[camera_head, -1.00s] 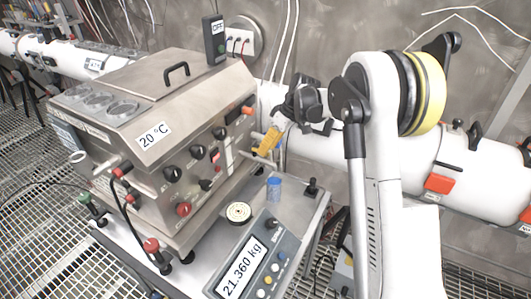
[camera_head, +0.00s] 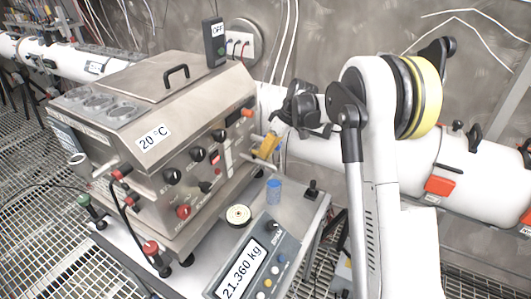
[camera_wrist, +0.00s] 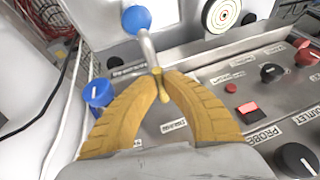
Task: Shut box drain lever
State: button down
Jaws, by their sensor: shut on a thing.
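The steel box (camera_head: 140,130) stands on a metal table in the head view. My gripper (camera_head: 262,152) has yellow fingers, beside the box's right front corner. In the wrist view, the fingertips (camera_wrist: 160,80) meet on a small brass-coloured lever (camera_wrist: 162,94) at the near end of a bent metal pipe (camera_wrist: 149,48). The fingers hide much of the lever, and its exact angle is hard to tell. A blue round thing (camera_wrist: 137,19) shows beyond the pipe's far end; it looks like the blue cup (camera_head: 274,190) on the table.
A scale with a lit display (camera_head: 242,268) and a round disc (camera_head: 238,215) are on the table front. Knobs and a red switch (camera_wrist: 249,108) line the box panel beside my fingers. A blue knob (camera_wrist: 98,92) is left of them. A white pipe (camera_head: 425,165) runs behind my arm.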

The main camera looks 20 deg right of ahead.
jog(key=shift+s, duration=0.1)
jog(key=shift+s+a+m+t+h+b, duration=0.15)
jog(key=shift+a+m+t+h, duration=0.6)
jog(key=shift+m, duration=1.9)
jog(key=shift+s+a+m+t+h+b, duration=0.1)
jog(key=shift+a+m+t+h+b, duration=0.15)
jog(key=shift+a+m+h, duration=1.7)
jog(key=shift+s+a+m+t+h+b, duration=0.15)
jog(key=shift+m+t, duration=0.35)
jog(key=shift+m, duration=2.9)
jog(key=shift+w, duration=0.1)
jog(key=c, duration=1.4)
grip_release()
jog(key=shift+a, duration=0.1)
jog(key=shift+c, duration=0.2)
